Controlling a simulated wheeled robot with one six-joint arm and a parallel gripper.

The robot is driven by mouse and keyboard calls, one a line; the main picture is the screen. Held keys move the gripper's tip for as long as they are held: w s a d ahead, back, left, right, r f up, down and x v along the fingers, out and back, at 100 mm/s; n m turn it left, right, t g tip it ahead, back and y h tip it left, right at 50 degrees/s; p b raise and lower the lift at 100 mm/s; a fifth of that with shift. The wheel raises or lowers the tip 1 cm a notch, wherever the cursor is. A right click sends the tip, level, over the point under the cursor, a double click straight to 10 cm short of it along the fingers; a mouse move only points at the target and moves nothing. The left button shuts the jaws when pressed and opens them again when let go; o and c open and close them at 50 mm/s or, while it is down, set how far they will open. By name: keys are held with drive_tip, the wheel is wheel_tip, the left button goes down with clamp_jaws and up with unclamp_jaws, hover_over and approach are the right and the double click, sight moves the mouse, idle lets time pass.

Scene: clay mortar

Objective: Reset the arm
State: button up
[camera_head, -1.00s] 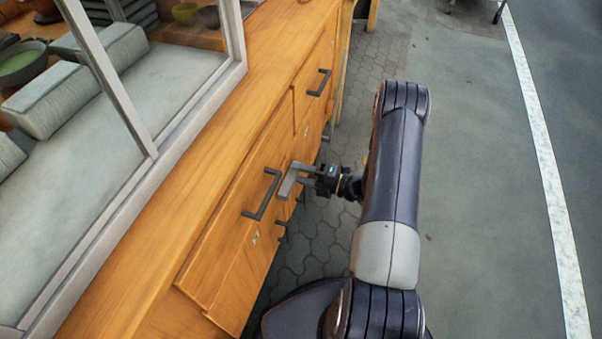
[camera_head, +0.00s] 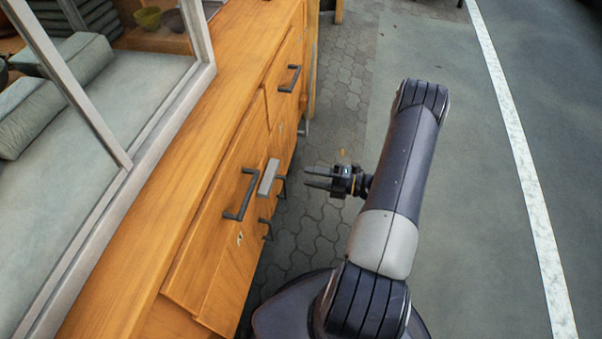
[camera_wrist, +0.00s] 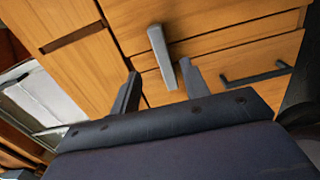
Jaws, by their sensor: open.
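My gripper (camera_head: 307,178) is open and empty, its fingers pointing left toward the wooden cabinet with a gap between. In the wrist view the two fingers (camera_wrist: 160,70) stand apart with the cabinet front beyond them. A light grey handle (camera_head: 268,178) sits on the cabinet front, apart from the fingers. It also shows in the wrist view (camera_wrist: 161,55), ahead of the fingers and roughly between them.
The wooden cabinet (camera_head: 150,240) runs along the left, with dark handles (camera_head: 240,195) (camera_head: 290,79) on its front. A glazed window frame (camera_head: 150,160) stands on top. Paved ground (camera_head: 325,110) and open road (camera_head: 470,200) lie to the right.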

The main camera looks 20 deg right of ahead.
sight(277, 170)
drive_tip(key=shift+s+d, duration=0.15)
drive_tip(key=shift+d, duration=0.05)
drive_tip(key=b+x, duration=0.1)
drive_tip(key=x, duration=0.9)
drive_tip(key=shift+w+a, duration=0.2)
drive_tip(key=shift+a, duration=0.15)
